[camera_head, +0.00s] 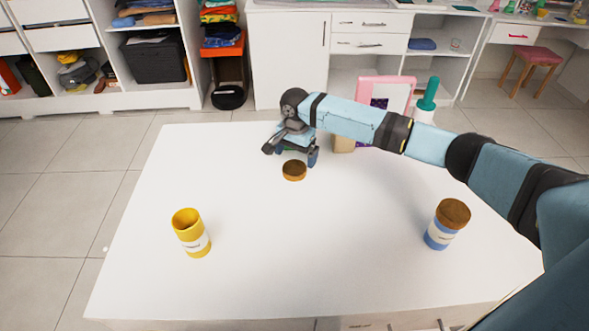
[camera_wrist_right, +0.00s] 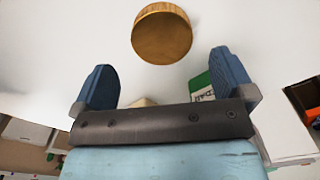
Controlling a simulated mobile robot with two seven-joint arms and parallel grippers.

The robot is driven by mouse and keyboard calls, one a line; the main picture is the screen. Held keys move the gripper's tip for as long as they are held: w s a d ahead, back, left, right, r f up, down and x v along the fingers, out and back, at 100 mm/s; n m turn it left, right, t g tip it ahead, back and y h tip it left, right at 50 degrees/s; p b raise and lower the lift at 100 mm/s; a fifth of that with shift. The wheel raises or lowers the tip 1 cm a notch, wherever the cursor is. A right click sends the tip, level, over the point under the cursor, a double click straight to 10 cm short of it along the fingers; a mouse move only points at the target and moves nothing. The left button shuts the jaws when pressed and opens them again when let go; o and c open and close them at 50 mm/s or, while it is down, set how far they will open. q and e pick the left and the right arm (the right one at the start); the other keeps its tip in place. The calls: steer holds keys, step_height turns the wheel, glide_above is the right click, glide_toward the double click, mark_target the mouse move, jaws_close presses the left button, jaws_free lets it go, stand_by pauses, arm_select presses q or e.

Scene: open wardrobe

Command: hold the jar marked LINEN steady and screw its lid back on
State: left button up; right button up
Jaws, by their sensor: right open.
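A yellow jar (camera_head: 191,233) stands open and upright at the left of the white table, with a white label too small to read. A round brown lid (camera_head: 294,171) lies flat, apart from the jar, near the table's far middle. It also shows in the right wrist view (camera_wrist_right: 162,33), ahead of the fingers. My right gripper (camera_head: 296,156) is open and empty, just behind the lid; its blue fingers (camera_wrist_right: 165,76) are spread in the wrist view. A blue jar (camera_head: 440,237) with a brown lid on stands at the right; its label is also unreadable. My left gripper is out of view.
A pink-framed item (camera_head: 386,88) and a teal-handled object (camera_head: 428,95) stand at the table's back, partly behind my right arm. A green item (camera_wrist_right: 202,88) shows beside the right finger in the wrist view. The table's middle and front are clear.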

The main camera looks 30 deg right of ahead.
mark_target(295, 167)
steer(key=f, duration=0.2)
steer(key=f+b, duration=0.1)
steer(key=f, duration=0.1)
steer(key=shift+w+f, duration=0.2)
steer(key=shift+f, duration=0.2)
steer(key=c, duration=0.9)
